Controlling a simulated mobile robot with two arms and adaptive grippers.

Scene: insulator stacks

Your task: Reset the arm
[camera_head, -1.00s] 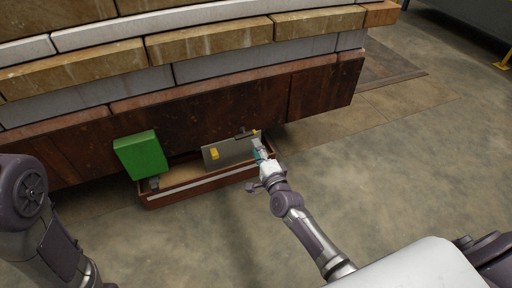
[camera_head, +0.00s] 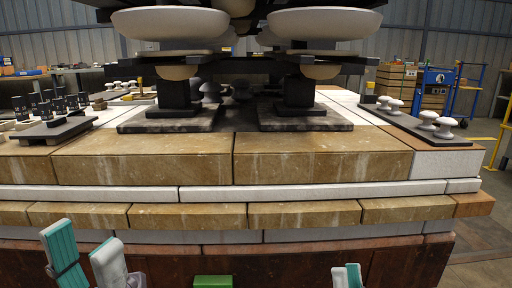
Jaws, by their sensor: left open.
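My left gripper (camera_head: 82,243) shows at the lower left of the head view. Its two teal and white fingers stand upright and apart, with nothing between them. My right gripper (camera_head: 347,276) shows only as teal and white fingertips at the bottom edge, right of centre. The rest of it is cut off by the frame, so its opening and any held thing cannot be told. Both grippers are in front of the stone stack.
A layered stone and timber stack (camera_head: 320,158) fills the middle. Dark insulator stands with white discs (camera_head: 170,23) rise from it. A green box (camera_head: 212,282) peeks in at the bottom. A blue cart (camera_head: 435,82) and yellow rail (camera_head: 500,130) stand at the right.

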